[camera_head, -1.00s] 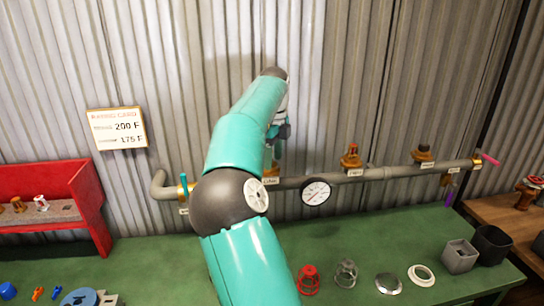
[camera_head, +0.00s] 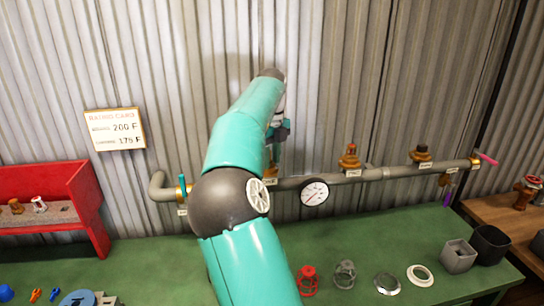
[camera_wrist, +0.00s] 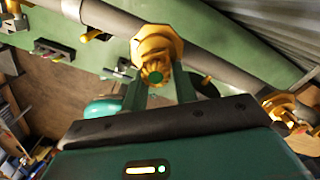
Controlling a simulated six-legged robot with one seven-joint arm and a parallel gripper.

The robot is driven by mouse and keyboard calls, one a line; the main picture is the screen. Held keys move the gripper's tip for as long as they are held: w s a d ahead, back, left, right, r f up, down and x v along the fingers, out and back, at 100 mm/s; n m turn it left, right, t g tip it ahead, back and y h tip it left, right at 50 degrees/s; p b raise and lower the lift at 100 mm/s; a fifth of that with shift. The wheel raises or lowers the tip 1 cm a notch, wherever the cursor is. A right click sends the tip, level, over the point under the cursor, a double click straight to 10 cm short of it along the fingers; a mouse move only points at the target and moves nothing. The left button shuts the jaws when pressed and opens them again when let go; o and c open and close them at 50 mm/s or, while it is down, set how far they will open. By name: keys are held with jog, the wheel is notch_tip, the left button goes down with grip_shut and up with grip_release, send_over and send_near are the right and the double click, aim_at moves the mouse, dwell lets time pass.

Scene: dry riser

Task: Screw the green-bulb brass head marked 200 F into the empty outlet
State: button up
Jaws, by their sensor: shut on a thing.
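My gripper (camera_wrist: 158,88) is shut on a brass head (camera_wrist: 153,70) with a green tip facing the wrist camera. Behind the head, in line with it, is a larger brass fitting (camera_wrist: 158,42) on the grey pipe (camera_wrist: 205,45). I cannot tell whether the head only touches the fitting or sits in its thread. In the head view my gripper (camera_head: 279,134) is at the pipe's left outlet (camera_head: 270,172), mostly hidden behind my arm. The 200 F mark on the head is not readable.
A middle outlet holds a brass head (camera_head: 350,158) and the right one a dark-topped fitting (camera_head: 421,154). A gauge (camera_head: 314,192) hangs at the pipe. A card (camera_head: 115,129) reads 200 F and 175 F. Cages, rings and cups stand on the green bench (camera_head: 385,230); a red rack (camera_head: 88,205) is left.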

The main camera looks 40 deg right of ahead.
jog(key=shift+a+m, duration=0.25)
jog(key=shift+m, duration=0.35)
jog(key=m, duration=0.3)
jog(key=a+m, duration=0.1)
jog(key=m, duration=0.1)
jog(key=shift+f+m, duration=0.1)
jog(key=shift+m, duration=0.3)
